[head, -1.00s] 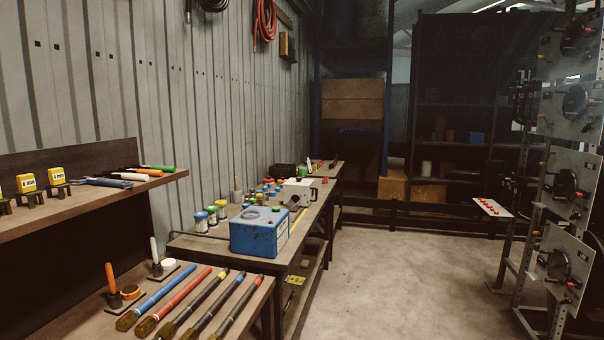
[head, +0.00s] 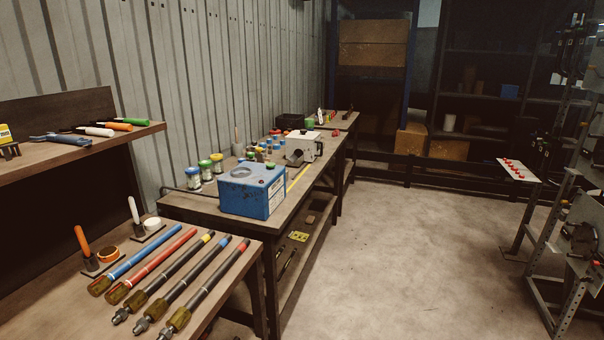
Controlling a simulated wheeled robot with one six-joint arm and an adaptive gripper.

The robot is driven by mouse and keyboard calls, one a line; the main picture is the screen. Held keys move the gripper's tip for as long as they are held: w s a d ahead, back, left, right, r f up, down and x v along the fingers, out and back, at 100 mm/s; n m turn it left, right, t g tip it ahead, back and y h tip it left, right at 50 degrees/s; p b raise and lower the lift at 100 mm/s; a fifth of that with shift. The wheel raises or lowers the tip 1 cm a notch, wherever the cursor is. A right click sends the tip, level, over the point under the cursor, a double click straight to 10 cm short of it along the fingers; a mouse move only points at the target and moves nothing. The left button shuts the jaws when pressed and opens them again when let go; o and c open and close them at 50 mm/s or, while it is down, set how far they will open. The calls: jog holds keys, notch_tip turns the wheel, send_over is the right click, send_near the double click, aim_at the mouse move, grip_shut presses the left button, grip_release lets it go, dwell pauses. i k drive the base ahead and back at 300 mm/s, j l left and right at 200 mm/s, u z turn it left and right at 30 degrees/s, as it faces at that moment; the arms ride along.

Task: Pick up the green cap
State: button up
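Several small green items show in the head view, and I cannot tell for certain which is the green cap. One jar among several on the workbench has a green lid (head: 217,157). A small green piece (head: 251,155) sits farther back among small coloured pieces. A small green knob-like piece (head: 270,166) is on top of the blue box (head: 252,192). My gripper is not in view.
The workbench (head: 190,211) runs along the corrugated wall. A nearer table holds several coloured hoses (head: 150,257) with metal ends. A shelf (head: 84,150) above it holds markers and pliers. Open floor (head: 400,250) lies right of the benches. Metal racks stand at right.

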aim_at(308, 122)
jog(key=i+l+z, duration=0.35)
jog(key=i, duration=0.15)
jog(key=i+l+z, duration=0.2)
jog(key=i+z, duration=0.15)
jog(key=i, duration=0.2)
jog(key=i+z, duration=0.35)
jog(key=i, duration=0.2)
jog(key=i+l+u, duration=0.15)
jog(key=i+u, duration=0.2)
jog(key=i, duration=0.25)
jog(key=i+l+u, duration=0.3)
jog(key=i, duration=0.25)
jog(key=i+l+u, duration=0.35)
jog(key=i, duration=0.2)
jog(key=i+l+u, duration=0.6)
jog(key=l, duration=0.25)
